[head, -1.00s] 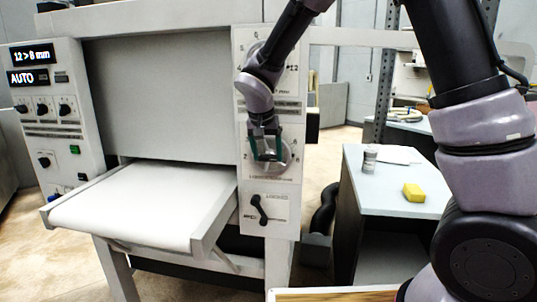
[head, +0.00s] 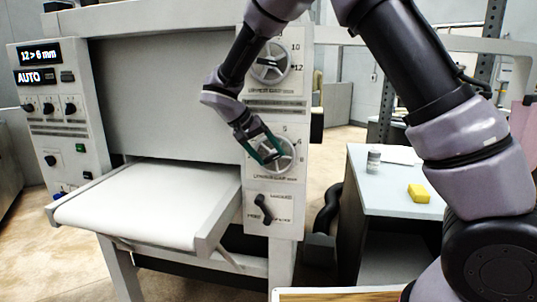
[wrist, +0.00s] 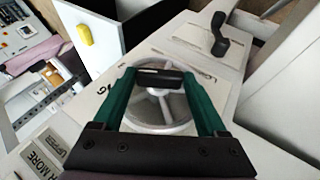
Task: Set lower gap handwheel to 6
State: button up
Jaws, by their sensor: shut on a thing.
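The lower gap handwheel (head: 287,150) is a pale spoked wheel on the white right-hand panel of the sheeter, with a number scale around it. My gripper (head: 269,154) is at the wheel's left side, its green fingers angled down to the right. In the wrist view my gripper (wrist: 158,82) has its two green fingers on either side of a dark grip, with the handwheel (wrist: 160,112) just behind it. The fingers hide part of the wheel and scale. The display (head: 40,55) reads "12 > 6 mm".
The upper handwheel (head: 270,63) is above on the same panel, and a black lever (head: 263,208) is below. The white belt table (head: 150,205) juts out at left. A side table (head: 385,203) at right holds a yellow block (head: 419,193) and a small canister (head: 373,160).

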jog(key=o, duration=1.3)
jog(key=v, duration=1)
jog(key=shift+a+r, duration=0.25)
jog(key=shift+r, duration=0.05)
jog(key=shift+s, duration=0.1)
jog(key=d+r+g+y, duration=0.2)
jog(key=d+r, duration=0.3)
jog(key=d, duration=0.6)
jog(key=s+d+r+m+t+y, duration=0.1)
jog(key=s+d+r+t+y, duration=0.1)
jog(key=s+d, duration=0.6)
jog(key=s+d+r+m+t+y, duration=0.2)
jog(key=s+d+r+t+y, duration=0.1)
jog(key=s+d, duration=0.6)
jog(key=d+y, duration=0.1)
jog(key=d, duration=0.2)
jog(key=shift+s+d+t, duration=0.3)
